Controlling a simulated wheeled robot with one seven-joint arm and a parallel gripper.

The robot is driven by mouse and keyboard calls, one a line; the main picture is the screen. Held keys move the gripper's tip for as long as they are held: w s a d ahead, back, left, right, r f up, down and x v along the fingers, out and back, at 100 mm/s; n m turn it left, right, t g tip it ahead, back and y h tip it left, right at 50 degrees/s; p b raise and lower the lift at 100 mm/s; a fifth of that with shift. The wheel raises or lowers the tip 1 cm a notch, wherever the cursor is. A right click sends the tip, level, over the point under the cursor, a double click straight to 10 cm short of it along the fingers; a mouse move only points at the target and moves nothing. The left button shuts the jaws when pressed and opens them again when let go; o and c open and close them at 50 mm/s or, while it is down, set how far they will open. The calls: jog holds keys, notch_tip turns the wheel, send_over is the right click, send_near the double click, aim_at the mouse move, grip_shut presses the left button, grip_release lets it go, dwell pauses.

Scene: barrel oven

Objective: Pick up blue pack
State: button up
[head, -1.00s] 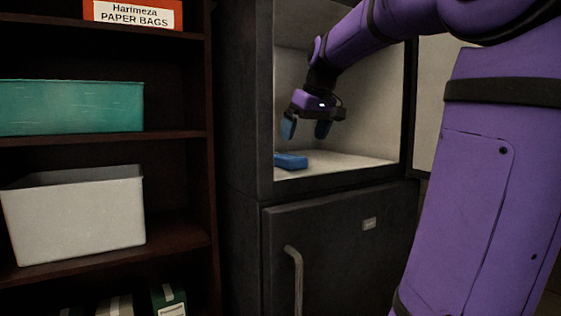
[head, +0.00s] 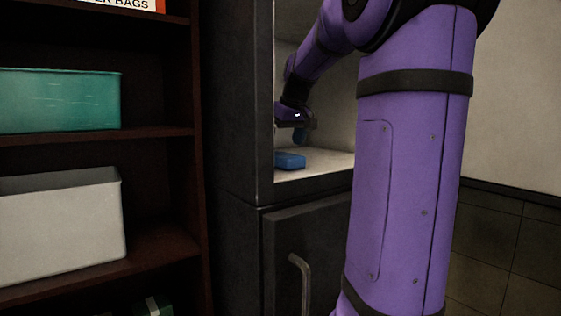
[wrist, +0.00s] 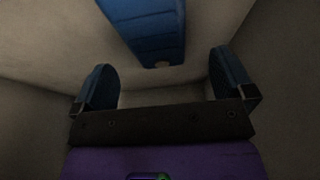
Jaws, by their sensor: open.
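The blue pack (head: 290,160) lies on the pale floor of an open compartment in the dark cabinet, near its front edge. In the wrist view the blue pack (wrist: 148,30) shows at the top, beyond the fingers and partly cut off by the frame. My gripper (wrist: 163,85) is open and empty, with its two blue fingers wide apart. In the head view my gripper (head: 290,134) is inside the compartment, above the pack and apart from it. One finger is partly hidden behind the cabinet's side wall.
The dark cabinet's side wall (head: 236,110) stands close to the left of the gripper. Below is a closed door with a handle (head: 300,280). At left, a shelf unit holds a teal bin (head: 60,100) and a white bin (head: 60,225).

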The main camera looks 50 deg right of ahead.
aim_at(281, 154)
jog(key=shift+s+d+x, duration=0.1)
jog(key=shift+x, duration=1.2)
jog(key=shift+s+d+x, duration=0.1)
jog(key=shift+s+x, duration=0.05)
jog(key=shift+x, duration=1.15)
jog(key=c, duration=1.1)
jog(key=shift+c, duration=0.2)
